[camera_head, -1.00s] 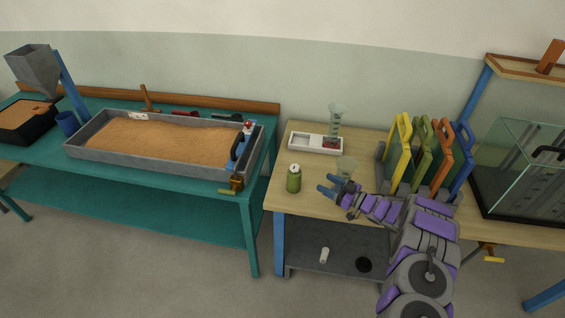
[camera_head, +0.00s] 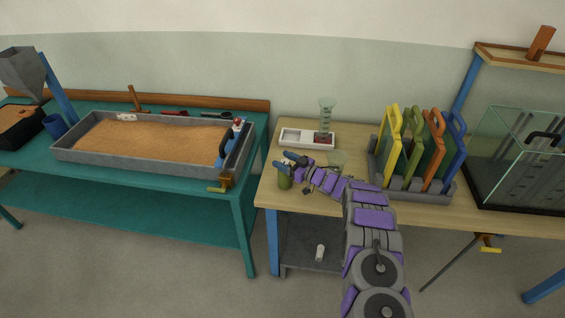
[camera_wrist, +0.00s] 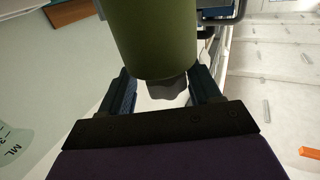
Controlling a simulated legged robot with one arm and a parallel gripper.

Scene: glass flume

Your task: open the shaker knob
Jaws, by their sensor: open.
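A green can-shaped shaker (camera_head: 285,183) stands near the front left corner of the wooden table. My gripper (camera_head: 283,160) is at its top, and my fingers and wrist hide its upper part in the head view. In the wrist view, the green body (camera_wrist: 152,38) fills the top middle. A grey knob-like piece (camera_wrist: 168,89) sticks out from its near end, between my two blue fingers (camera_wrist: 163,75). The fingers are open, one on each side of the knob, with a gap visible; I cannot tell whether either touches it.
A white tray (camera_head: 293,136) and a clear graduated cylinder (camera_head: 326,112) stand behind. A clear beaker (camera_head: 337,158) is close to my wrist. A rack (camera_head: 440,195) of coloured handled panels and a glass tank (camera_head: 520,155) stand right. A sand tray (camera_head: 110,160) is on the teal table.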

